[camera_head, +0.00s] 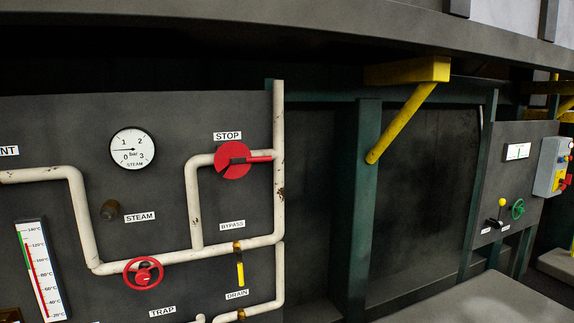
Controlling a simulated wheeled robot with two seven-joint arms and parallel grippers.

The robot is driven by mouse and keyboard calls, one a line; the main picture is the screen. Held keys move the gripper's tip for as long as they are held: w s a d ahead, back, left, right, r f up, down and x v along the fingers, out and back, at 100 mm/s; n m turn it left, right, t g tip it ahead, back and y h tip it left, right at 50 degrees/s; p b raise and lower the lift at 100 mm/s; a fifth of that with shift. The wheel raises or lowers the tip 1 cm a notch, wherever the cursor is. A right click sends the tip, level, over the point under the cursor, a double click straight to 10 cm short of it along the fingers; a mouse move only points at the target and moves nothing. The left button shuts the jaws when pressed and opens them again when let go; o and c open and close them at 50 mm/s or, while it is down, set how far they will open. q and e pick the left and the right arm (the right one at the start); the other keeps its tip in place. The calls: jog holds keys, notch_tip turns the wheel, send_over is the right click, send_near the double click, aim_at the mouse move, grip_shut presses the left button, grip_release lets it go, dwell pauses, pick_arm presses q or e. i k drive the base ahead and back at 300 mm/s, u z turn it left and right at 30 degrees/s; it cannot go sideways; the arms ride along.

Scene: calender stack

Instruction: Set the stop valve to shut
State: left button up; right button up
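The stop valve (233,160) is a red round disc under a white label reading STOP, on the upper branch of the cream pipework in the head view. Its red lever (259,159) points right, roughly level and in line with the short pipe there. Neither of my grippers is in view, and nothing touches the valve.
The dark panel also carries a round steam gauge (132,149), a red handwheel (143,273), a yellow drain lever (240,274) and a thermometer (39,270). A yellow brace (402,122) juts out right of the pipes. A grey surface (480,300) lies at lower right.

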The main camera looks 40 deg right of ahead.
aim_at(245, 158)
jog(key=u, duration=0.05)
jog(key=k, duration=0.05)
jog(key=z, duration=1.3)
